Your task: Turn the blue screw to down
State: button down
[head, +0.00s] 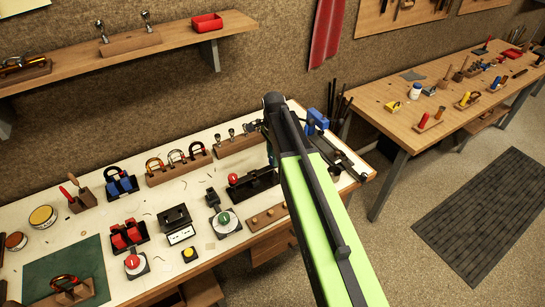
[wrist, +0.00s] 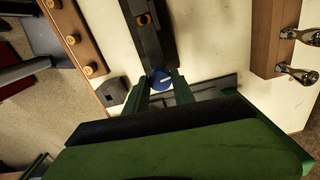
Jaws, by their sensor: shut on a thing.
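The blue screw (wrist: 158,79) shows in the wrist view as a round blue head with a pale mark across it, which lies roughly level, tilted a little. It sits at the near end of a dark block (wrist: 150,48). My gripper (wrist: 159,84) has its two green fingers on either side of the screw head and is shut on it. In the head view my green arm reaches over the right part of the bench and hides the screw and most of my gripper.
The pale workbench (head: 205,200) holds several fixtures, including a red knob (head: 132,261) and a green knob (head: 224,217). In the wrist view, a wooden strip with round pegs (wrist: 85,45) lies left and a wooden block (wrist: 275,35) right. A small grey block (wrist: 112,92) stands close left.

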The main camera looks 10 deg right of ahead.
jog(key=n, duration=0.4)
jog(key=shift+s+n, duration=0.1)
jog(key=shift+n, duration=0.2)
jog(key=n, duration=0.4)
jog(key=shift+n, duration=0.3)
jog(key=n, duration=1.2)
jog(key=shift+n, duration=0.3)
jog(key=n, duration=0.4)
jog(key=shift+n, duration=0.3)
jog(key=n, duration=0.4)
jog(key=shift+n, duration=1.9)
